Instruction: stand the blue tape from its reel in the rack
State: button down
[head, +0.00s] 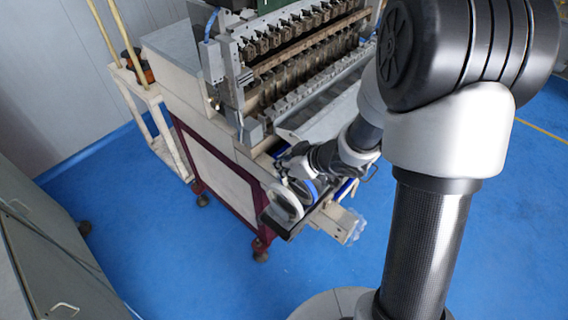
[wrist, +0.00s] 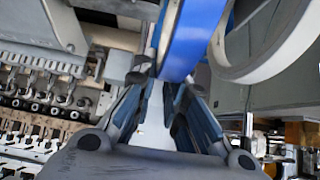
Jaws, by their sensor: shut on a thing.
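The blue tape (head: 309,190) is a ring of blue at the near end of the machine in the head view. In the wrist view it (wrist: 192,38) stands on edge at my fingertips. My gripper (wrist: 165,92) is shut on it; in the head view my gripper (head: 297,168) is just above and left of it. A white tape roll (head: 284,203) is close beside it on the left, and shows large at right in the wrist view (wrist: 262,48). A dark holder (head: 277,223) is under the rolls; I cannot tell whether the blue tape touches it.
The coil winder (head: 222,165) with its rows of metal winding heads (head: 300,45) stands behind my gripper. A clear plastic piece (head: 351,228) hangs at its near right. A grey cabinet (head: 50,260) is at lower left. The blue floor in front is free.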

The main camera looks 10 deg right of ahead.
jog(key=shift+f+b, duration=0.3)
jog(key=shift+f, duration=0.2)
jog(key=c, duration=1.9)
grip_release()
jog(key=shift+p+v, duration=2.9)
jog(key=shift+v, duration=0.35)
jog(key=shift+w+a+r, duration=0.15)
jog(key=o, duration=0.6)
